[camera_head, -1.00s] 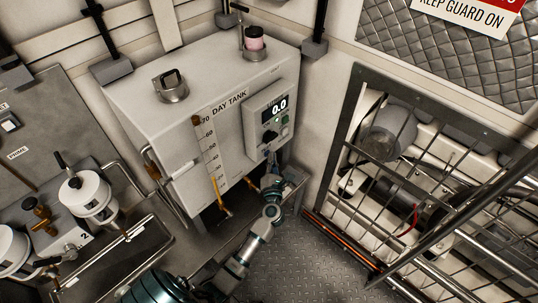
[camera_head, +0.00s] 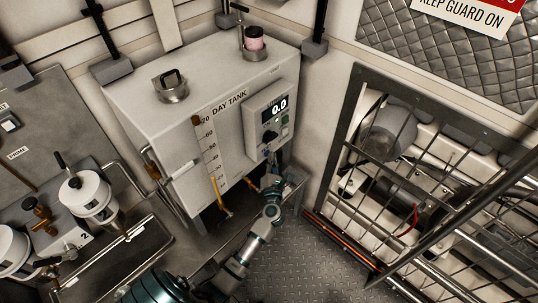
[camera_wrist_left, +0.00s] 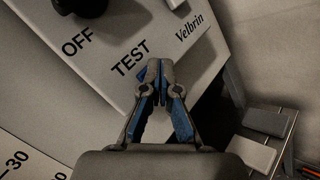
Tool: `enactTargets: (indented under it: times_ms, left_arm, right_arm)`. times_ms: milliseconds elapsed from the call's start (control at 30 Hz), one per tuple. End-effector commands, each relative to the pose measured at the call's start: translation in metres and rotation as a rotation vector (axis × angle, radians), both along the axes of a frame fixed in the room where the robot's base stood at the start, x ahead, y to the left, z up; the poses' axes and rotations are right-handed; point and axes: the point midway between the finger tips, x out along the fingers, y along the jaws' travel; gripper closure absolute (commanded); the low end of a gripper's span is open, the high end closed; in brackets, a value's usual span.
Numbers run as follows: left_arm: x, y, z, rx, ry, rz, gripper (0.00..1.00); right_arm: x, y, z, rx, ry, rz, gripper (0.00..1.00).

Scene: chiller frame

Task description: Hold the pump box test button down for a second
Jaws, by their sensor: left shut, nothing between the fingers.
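The pump box (camera_head: 258,107) is a pale grey panel on the front of the day tank, with a lit display reading 0.0, a dark knob and a green button. The wrist view shows its lower face (camera_wrist_left: 108,88), with OFF and TEST printed beside a black knob (camera_wrist_left: 82,5). My left gripper (camera_head: 270,160) is shut and empty at the lower edge of the box. In the wrist view its closed fingertips (camera_wrist_left: 160,68) are right beside the word TEST. The test button is hidden behind the fingers, and I cannot tell whether they touch it. My right gripper is out of view.
The day tank (camera_head: 160,120) carries a level scale and filler caps. A barred guard frame (camera_head: 345,130) stands at the right, with machinery behind it. White filter housings (camera_head: 88,195) are at the left. Patterned floor (camera_head: 305,255) is clear between.

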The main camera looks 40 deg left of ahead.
Motion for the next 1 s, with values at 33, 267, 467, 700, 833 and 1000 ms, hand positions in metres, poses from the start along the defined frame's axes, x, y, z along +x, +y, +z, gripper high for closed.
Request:
enactTargets:
  times_ms: [33, 267, 467, 700, 833, 1000]
  left_arm:
    - [0.0, 0.0, 0.0, 0.0, 0.0, 0.001, 1.0]
    - [0.0, 0.0, 0.0, 0.0, 0.0, 0.001, 1.0]
    - [0.0, 0.0, 0.0, 0.0, 0.0, 0.001, 1.0]
    - [0.0, -0.004, 0.0, -0.001, 0.001, 0.001, 1.0]
    - [-0.001, -0.01, 0.0, 0.0, 0.0, 0.0, 1.0]
    - [-0.001, -0.017, 0.0, 0.0, 0.0, 0.0, 1.0]
  right_arm:
    - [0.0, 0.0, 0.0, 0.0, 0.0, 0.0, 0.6]
    - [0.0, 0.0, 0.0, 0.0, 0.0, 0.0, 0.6]
    - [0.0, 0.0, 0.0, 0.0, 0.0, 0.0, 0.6]
    - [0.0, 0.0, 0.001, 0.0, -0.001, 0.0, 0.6]
    - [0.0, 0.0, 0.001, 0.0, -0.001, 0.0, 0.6]
    - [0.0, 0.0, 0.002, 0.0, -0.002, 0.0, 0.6]
